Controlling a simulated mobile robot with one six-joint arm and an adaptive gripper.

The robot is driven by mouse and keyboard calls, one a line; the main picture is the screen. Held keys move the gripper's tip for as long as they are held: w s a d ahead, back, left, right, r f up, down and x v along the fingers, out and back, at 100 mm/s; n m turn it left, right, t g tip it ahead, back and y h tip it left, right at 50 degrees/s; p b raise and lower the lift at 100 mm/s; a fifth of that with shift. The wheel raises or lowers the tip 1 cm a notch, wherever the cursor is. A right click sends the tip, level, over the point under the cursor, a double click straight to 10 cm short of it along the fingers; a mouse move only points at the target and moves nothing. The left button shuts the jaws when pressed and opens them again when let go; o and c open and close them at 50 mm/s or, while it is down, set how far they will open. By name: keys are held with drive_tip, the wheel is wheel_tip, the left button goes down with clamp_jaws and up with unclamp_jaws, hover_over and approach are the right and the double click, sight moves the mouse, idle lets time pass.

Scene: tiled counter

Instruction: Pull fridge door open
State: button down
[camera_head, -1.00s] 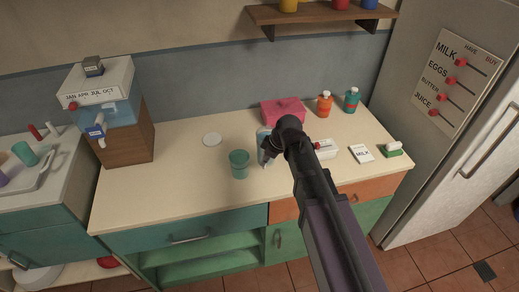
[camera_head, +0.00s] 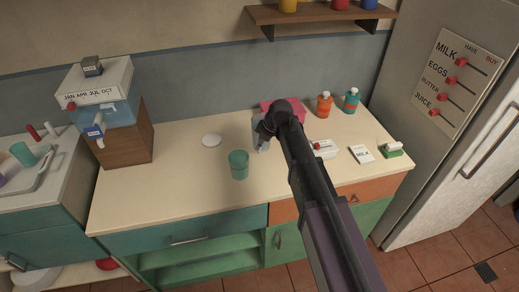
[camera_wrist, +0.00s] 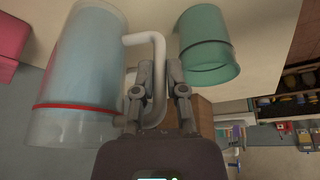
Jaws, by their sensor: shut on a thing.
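The fridge (camera_head: 455,190) stands at the right in the head view. Its white door looks shut, and its long metal handle (camera_head: 490,150) is far from my gripper. My gripper (camera_wrist: 159,75) is shut on the white handle of a translucent pale blue jug (camera_wrist: 85,75) with a red band, in the wrist view. In the head view the jug (camera_head: 257,130) is mostly hidden behind my arm, over the counter. I cannot tell whether its base touches the counter.
A green cup (camera_head: 239,165) stands close to the jug. A pink box (camera_head: 280,108), an orange bottle (camera_head: 325,104), a teal bottle (camera_head: 352,100) and a milk card (camera_head: 362,153) are on the counter (camera_head: 150,200). The floor before the fridge is mostly clear.

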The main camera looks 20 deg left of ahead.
drive_tip(key=shift+w+a, duration=0.25)
drive_tip(key=shift+w, duration=0.3)
drive_tip(key=shift+f+b, duration=1.8)
drive_tip(key=shift+f, duration=0.1)
drive_tip(key=c, duration=0.7)
unclamp_jaws()
drive_tip(key=shift+r, duration=0.2)
drive_tip(key=p+v, duration=1.1)
drive_tip(key=shift+d+r, duration=0.15)
drive_tip(key=shift+r, duration=0.25)
